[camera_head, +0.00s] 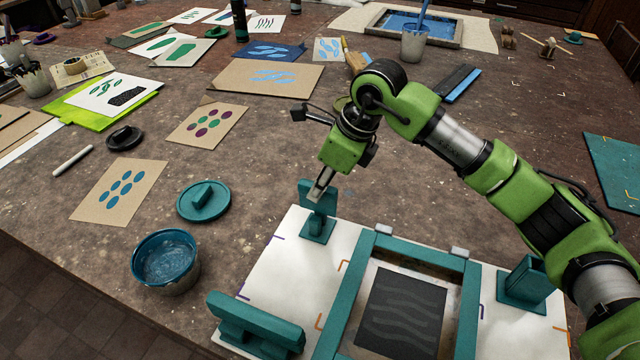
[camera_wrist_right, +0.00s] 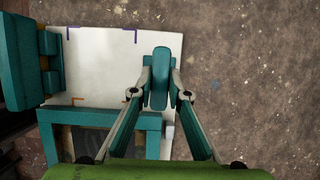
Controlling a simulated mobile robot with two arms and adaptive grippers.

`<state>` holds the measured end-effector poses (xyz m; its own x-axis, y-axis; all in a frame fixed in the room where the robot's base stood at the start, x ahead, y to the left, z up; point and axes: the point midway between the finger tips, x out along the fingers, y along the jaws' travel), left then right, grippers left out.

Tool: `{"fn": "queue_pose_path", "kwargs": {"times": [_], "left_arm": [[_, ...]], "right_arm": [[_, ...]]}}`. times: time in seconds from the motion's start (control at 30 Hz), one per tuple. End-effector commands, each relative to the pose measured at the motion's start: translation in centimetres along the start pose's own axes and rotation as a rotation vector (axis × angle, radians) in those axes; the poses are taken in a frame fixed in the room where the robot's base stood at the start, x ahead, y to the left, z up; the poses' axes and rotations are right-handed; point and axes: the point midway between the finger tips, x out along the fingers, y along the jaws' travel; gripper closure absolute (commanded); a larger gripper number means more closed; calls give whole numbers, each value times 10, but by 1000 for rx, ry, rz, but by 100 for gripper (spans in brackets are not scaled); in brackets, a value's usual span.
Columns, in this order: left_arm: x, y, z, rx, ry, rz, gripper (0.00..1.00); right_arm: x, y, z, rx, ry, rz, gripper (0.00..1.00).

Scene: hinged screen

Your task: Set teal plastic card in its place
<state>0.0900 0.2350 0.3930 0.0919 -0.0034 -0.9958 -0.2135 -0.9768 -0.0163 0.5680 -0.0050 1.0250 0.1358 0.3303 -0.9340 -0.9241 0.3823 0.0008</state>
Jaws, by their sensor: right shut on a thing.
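My right gripper (camera_head: 320,188) is shut on an upright teal plastic card (camera_head: 309,187) in the head view. The card shows between the fingers in the wrist view (camera_wrist_right: 160,75). It stands above a small teal base (camera_head: 317,230) at the upper left corner of a white board (camera_head: 288,260). I cannot tell whether the card rests in this base or is just above it. A similar teal block on a base (camera_head: 526,283) stands at the board's right side. My left gripper is not in view.
A teal frame (camera_head: 354,288) with a dark patterned panel (camera_head: 402,312) lies on the board. A long teal block (camera_head: 255,325) stands at the front left. A teal lid (camera_head: 204,202) and a paint bowl (camera_head: 165,262) are left of the board. Printed cards and tools crowd the far table.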

Motion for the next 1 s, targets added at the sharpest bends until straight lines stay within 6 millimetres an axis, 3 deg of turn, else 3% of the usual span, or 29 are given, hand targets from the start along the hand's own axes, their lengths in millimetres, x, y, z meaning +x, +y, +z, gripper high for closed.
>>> {"fn": "queue_pose_path", "kwargs": {"times": [1.0], "left_arm": [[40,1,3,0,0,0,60]], "right_arm": [[40,0,-15,0,0,-1,100]]}}
